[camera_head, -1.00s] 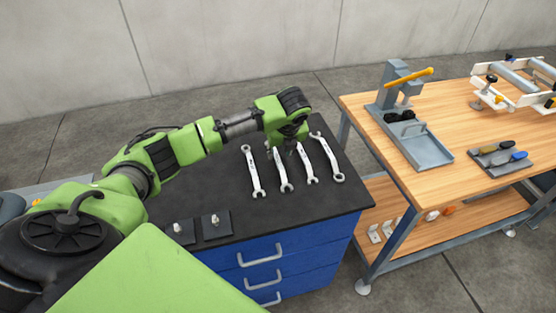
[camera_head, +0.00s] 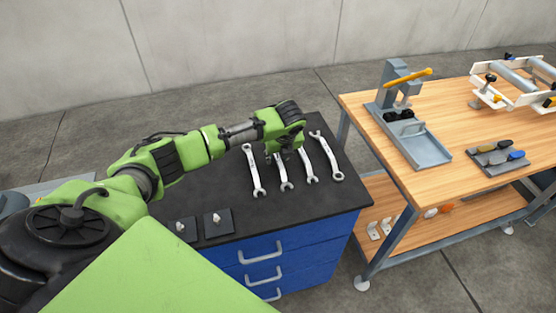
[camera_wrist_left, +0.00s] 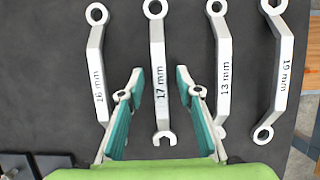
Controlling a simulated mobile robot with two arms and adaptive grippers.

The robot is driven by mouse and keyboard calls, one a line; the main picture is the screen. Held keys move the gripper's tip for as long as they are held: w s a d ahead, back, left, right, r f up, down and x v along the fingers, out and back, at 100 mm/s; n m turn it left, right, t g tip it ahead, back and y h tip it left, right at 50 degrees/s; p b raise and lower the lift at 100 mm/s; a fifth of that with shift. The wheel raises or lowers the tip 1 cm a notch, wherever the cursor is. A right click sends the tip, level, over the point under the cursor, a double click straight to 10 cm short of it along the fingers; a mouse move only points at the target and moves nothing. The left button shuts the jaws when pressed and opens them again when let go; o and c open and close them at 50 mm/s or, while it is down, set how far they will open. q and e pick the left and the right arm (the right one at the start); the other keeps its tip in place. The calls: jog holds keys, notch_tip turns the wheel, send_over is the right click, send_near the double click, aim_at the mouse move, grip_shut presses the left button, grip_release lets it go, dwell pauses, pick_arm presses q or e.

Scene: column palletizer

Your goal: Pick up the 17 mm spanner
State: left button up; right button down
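The 17 mm spanner (camera_wrist_left: 158,75) lies on the dark cabinet top, its label readable in the left wrist view. In the head view it is the second spanner from the left (camera_head: 284,178), its upper part hidden by my arm. My left gripper (camera_wrist_left: 160,76) is open and empty, with one green-padded finger on each side of the spanner's shaft in that view. In the head view, the left gripper (camera_head: 277,156) is over the spanner's upper part; its height above the top is hard to tell. My right gripper is not in view.
The 16 mm spanner (camera_wrist_left: 98,60) lies left of it; the 13 mm (camera_wrist_left: 222,65) and 19 mm (camera_wrist_left: 286,70) spanners lie right. The 13 mm one is close to the right finger. Two small dark plates (camera_head: 218,224) sit at the cabinet's front. A wooden workbench (camera_head: 440,190) stands right.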

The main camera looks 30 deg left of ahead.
pick_arm(q)
jog(key=shift+f, duration=0.1)
grip_shut()
dwell(0.4)
